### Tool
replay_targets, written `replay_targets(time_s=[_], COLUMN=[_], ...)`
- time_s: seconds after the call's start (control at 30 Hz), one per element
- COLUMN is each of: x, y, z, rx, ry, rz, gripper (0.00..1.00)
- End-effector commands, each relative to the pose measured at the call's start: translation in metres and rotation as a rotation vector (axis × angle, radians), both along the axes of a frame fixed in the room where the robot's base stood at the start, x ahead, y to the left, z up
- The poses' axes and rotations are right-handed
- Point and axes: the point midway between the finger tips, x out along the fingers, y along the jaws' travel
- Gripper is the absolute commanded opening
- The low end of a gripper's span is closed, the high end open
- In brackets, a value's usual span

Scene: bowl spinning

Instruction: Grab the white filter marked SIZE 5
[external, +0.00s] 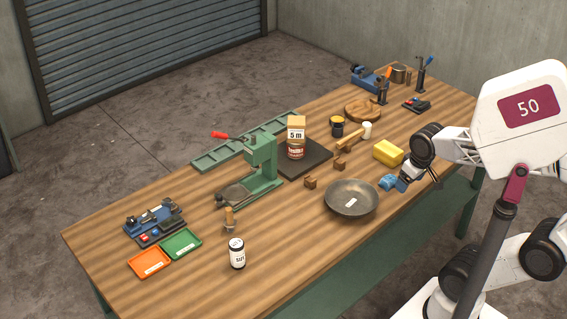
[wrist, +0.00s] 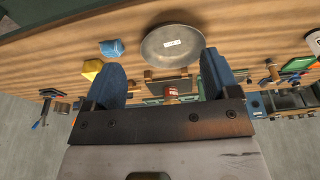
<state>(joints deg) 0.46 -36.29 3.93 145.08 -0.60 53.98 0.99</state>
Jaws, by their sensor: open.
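No marking SIZE 5 is readable in either view. My gripper (external: 419,183) is open and empty above the table's right front edge, right of the bowl. Its blue fingers stand wide apart in the wrist view (wrist: 162,62), with nothing between them.
A blue object (external: 388,182) and a yellow block (external: 388,152) lie beside my gripper. The front middle is mostly clear.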

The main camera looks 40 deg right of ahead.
Motion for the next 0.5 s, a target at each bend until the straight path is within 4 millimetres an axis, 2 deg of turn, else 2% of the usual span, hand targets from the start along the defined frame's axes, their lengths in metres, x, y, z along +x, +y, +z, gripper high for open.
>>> replay_targets(time_s=[0.33, 0.5], x=[0.002, 0.012], y=[0.002, 0.013], z=[0.0, -0.002], rx=[0.008, 0.058], ry=[0.004, 0.027], rz=[-0.004, -0.031], gripper=[0.82, 0.82])
